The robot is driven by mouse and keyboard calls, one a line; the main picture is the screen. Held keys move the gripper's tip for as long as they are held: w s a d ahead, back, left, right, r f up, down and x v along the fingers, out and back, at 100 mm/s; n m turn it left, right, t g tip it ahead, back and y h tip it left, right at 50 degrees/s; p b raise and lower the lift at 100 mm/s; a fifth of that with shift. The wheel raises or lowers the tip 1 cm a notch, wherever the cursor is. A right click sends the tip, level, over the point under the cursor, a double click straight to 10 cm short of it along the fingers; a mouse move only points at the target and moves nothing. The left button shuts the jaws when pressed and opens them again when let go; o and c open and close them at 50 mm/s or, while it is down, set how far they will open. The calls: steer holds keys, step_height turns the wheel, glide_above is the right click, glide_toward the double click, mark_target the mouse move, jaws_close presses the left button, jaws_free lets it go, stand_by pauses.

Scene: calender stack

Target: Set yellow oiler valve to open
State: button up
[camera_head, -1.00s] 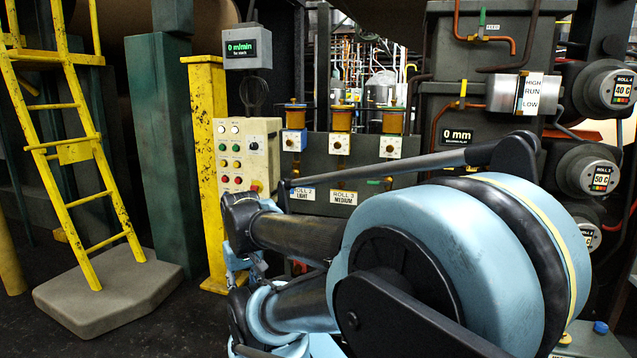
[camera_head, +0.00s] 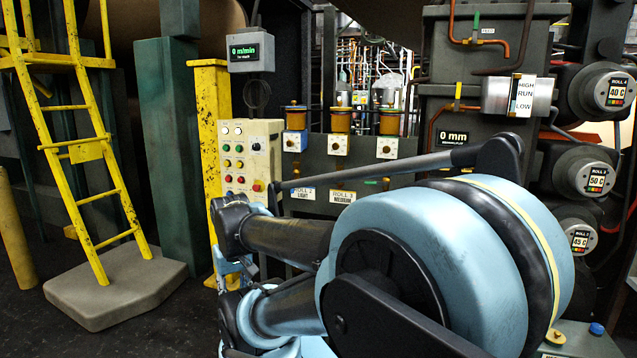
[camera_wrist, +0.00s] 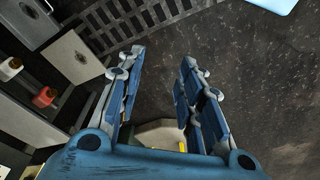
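Several oilers with amber cups stand in a row on a dark box in the head view.
A button panel (camera_head: 251,162) stands left of the oilers beside a yellow post (camera_head: 209,150). A yellow ladder (camera_head: 88,150) on a grey base (camera_head: 118,290) stands further left. Pipes and roll gauges (camera_head: 616,92) fill the right. The wrist view shows a grey cabinet panel (camera_wrist: 75,58) at left and open floor.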

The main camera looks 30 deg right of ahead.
steer(key=w+d+r+n+t+h, duration=0.1)
steer(key=w+d+r+h, duration=0.4)
steer(key=w+d, duration=0.7)
steer(key=w+d+r+n+t+h, duration=0.15)
steer(key=w+d+r+h, duration=0.4)
steer(key=w+d, duration=0.65)
steer(key=w+d+r+n+h, duration=0.2)
steer(key=w+d+r+h, duration=0.35)
steer(key=w+d, duration=0.65)
steer(key=shift+y, duration=0.3)
steer(key=x, duration=1.7)
steer(key=shift+w, duration=0.15)
